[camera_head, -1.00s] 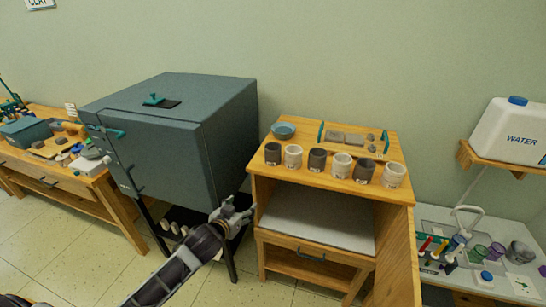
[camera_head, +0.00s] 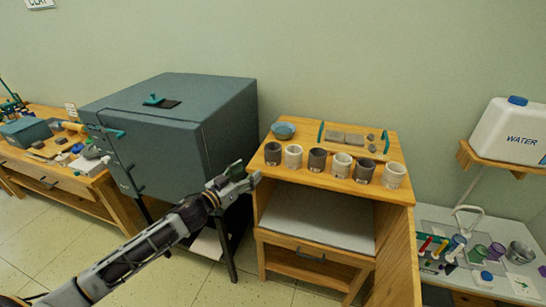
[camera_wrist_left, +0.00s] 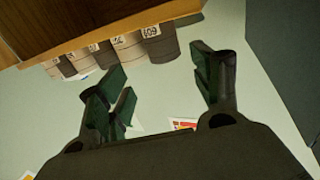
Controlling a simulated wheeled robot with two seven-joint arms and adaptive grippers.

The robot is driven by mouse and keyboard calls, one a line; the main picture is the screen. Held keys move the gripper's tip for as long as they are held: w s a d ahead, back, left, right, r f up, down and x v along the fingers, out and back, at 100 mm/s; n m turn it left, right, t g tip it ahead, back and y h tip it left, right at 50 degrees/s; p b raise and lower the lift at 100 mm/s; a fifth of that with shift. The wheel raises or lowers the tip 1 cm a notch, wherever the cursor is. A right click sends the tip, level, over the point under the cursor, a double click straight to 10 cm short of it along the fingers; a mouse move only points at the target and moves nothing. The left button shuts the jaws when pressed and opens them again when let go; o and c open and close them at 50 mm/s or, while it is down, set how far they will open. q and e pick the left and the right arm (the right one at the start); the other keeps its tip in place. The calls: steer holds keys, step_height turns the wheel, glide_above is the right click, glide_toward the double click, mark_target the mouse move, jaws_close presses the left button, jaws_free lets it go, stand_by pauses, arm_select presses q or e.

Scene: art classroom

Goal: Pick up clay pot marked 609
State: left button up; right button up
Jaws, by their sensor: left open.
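A row of small pots stands along the front edge of the wooden shelf unit in the head view, dark grey and pale ones alternating. The dark pot at the left end (camera_head: 273,153) shows at the right end of the row in the left wrist view (camera_wrist_left: 162,47), which looks upside down. Its white label seems to read 609, though it is small. My left gripper (camera_head: 247,175) is open and empty, in front of and below that pot, left of the shelf's front. Its fingers also show in the left wrist view (camera_wrist_left: 160,88), apart from the pots. My right gripper is not seen.
A grey kiln (camera_head: 190,130) stands close left of my left gripper. The wooden shelf unit (camera_head: 300,180) also holds a blue bowl (camera_head: 283,130) and flat grey slabs (camera_head: 345,138). A pale pot (camera_head: 293,156) stands beside the dark one.

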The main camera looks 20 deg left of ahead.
mark_target(268, 156)
arm_select(q)
steer(key=shift+w, duration=0.15)
steer(key=shift+p+x, duration=0.6)
steer(key=shift+x, duration=3.6)
steer(key=shift+w, duration=0.1)
steer(key=shift+p+x, duration=0.4)
steer(key=shift+x, duration=2.1)
steer(key=shift+a, duration=0.15)
steer(key=shift+c, duration=0.2)
steer(key=c, duration=0.8)
steer(key=shift+c, duration=0.2)
